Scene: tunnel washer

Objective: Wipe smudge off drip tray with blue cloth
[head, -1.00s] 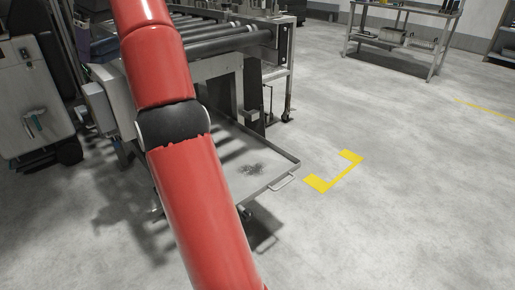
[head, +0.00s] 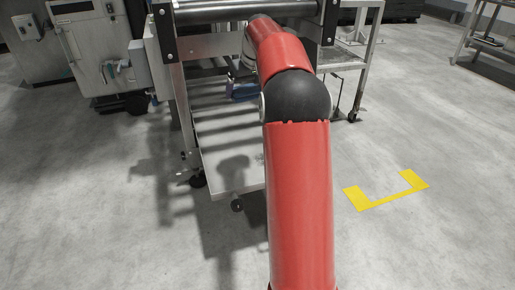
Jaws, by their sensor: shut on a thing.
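The drip tray (head: 222,130) is a pale, flat metal tray low under the roller frame, with striped shadows across it. My red arm hides its right part. A few dark specks of the smudge (head: 260,157) show at the arm's left edge; the rest is hidden behind the arm. The blue cloth (head: 243,91) shows just left of my arm, over the far part of the tray. My gripper (head: 247,81) is mostly hidden by my arm and is shut on the cloth. I cannot tell whether the cloth touches the tray.
The roller frame (head: 176,85) stands over the tray, with a roller (head: 230,11) across the top. A grey cabinet (head: 95,50) is at the left. A yellow floor marking (head: 387,192) lies to the right. The floor in front and at the right is clear.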

